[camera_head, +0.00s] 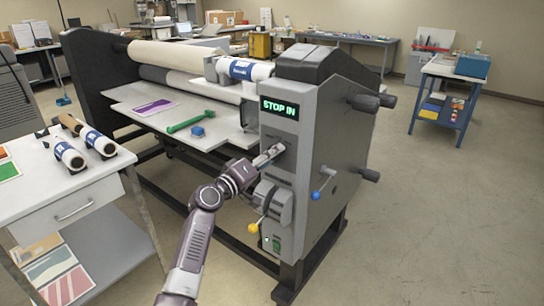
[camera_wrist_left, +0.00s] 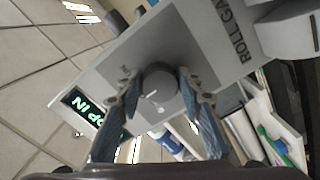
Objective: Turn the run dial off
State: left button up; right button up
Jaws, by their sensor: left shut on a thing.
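The run dial (camera_wrist_left: 160,80) is a dark grey round knob on the laminator's grey end panel, with a white pointer mark. My left gripper (camera_wrist_left: 159,84) has one finger on each side of the dial and is shut on it. In the head view my left gripper (camera_head: 268,156) reaches the panel below the display, and mostly hides the dial. The display (camera_head: 279,108) shows green letters reading "STOP IN"; it also shows tilted in the wrist view (camera_wrist_left: 84,106). My right gripper is not in view.
The laminator (camera_head: 322,140) has black knobs, a blue-tipped lever (camera_head: 322,187) and a yellow-knobbed lever (camera_head: 254,228) near my arm. A white side table (camera_head: 70,185) with rolls stands at left. A green tool (camera_head: 190,122) lies on the machine's bed. The floor at right is clear.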

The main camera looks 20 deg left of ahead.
pick_arm(q)
jog(key=o, duration=1.1)
jog(key=shift+s, duration=0.1)
jog(key=v, duration=1.2)
